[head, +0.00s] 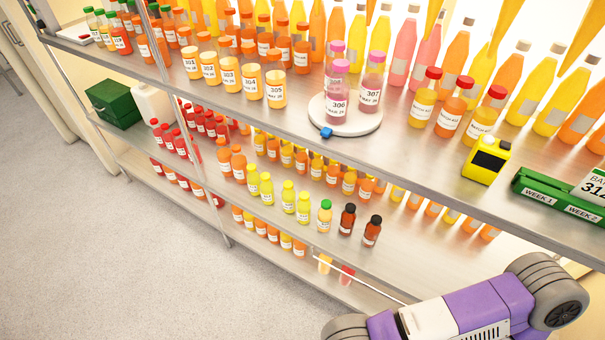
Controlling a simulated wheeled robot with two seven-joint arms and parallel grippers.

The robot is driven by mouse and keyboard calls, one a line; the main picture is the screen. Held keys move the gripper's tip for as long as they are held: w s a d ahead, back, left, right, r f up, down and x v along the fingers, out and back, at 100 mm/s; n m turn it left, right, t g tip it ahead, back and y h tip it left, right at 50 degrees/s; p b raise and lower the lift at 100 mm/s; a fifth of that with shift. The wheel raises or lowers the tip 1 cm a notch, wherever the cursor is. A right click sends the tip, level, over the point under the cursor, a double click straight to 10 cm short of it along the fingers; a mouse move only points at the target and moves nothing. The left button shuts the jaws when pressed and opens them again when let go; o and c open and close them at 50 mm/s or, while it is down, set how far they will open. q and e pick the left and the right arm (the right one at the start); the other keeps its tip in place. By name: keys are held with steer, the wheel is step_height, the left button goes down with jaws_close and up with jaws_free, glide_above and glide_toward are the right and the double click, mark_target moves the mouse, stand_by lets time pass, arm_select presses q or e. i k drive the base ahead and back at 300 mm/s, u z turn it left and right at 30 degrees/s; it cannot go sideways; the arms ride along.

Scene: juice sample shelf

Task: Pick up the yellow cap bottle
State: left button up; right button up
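Several bottles with yellow caps and yellow-green contents stand upright on the lower shelf: one at the left of the group (252,184), others beside it (267,189) and (288,196), and one at the right (304,207). I cannot tell which one the task means. A green-capped bottle (324,216) and two dark-capped bottles (346,219) (372,231) stand to their right. Neither of my grippers is in view.
The upper shelf (400,160) overhangs the lower rows and holds many bottles, a round white turntable (345,125), a yellow device (486,160) and a green holder (555,200). A green box (112,104) and white jug (152,104) stand left. Floor (130,260) is clear.

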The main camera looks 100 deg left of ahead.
mark_target(252, 176)
steer(key=u, duration=2.75)
steer(key=k, duration=0.4)
steer(key=u, duration=1.3)
steer(key=i, duration=1.05)
